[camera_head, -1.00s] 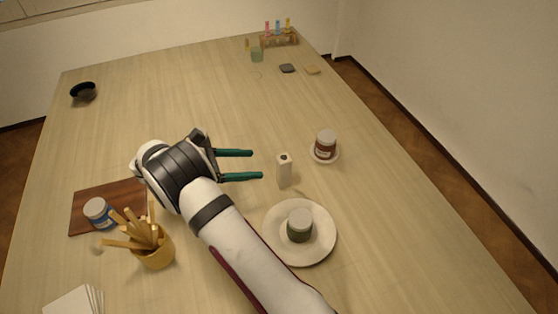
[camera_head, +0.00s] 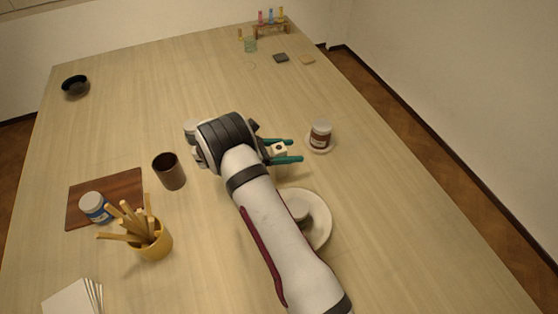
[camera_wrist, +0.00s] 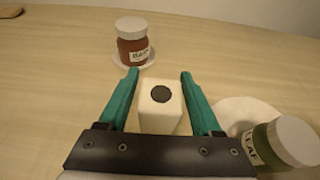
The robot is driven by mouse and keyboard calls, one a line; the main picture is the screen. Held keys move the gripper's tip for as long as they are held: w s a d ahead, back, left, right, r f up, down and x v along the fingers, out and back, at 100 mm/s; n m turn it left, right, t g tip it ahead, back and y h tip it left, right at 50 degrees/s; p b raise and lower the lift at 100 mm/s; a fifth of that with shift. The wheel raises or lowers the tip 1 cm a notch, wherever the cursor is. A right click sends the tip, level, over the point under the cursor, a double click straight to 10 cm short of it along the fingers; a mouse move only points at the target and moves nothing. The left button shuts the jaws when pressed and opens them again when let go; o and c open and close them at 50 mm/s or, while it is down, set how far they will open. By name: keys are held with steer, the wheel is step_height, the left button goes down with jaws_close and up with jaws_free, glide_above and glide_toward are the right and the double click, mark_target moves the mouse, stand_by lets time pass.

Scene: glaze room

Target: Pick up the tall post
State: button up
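The tall post (camera_wrist: 160,116) is a white square block with a dark round spot on its top. In the wrist view it stands upright between my two green fingers, with a gap on each side. In the head view the post (camera_head: 279,149) shows between the fingertips, its lower part hidden by the near finger. My gripper (camera_head: 293,151) is open around the post; it also shows in the wrist view (camera_wrist: 158,75).
A white plate (camera_head: 322,225) with a green jar (camera_wrist: 262,147) is close on the near right. A dark brown cup (camera_head: 169,171), a stick-filled yellow pot (camera_head: 153,246) and a blue jar (camera_head: 95,206) stand left.

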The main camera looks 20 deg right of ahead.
jaws_close()
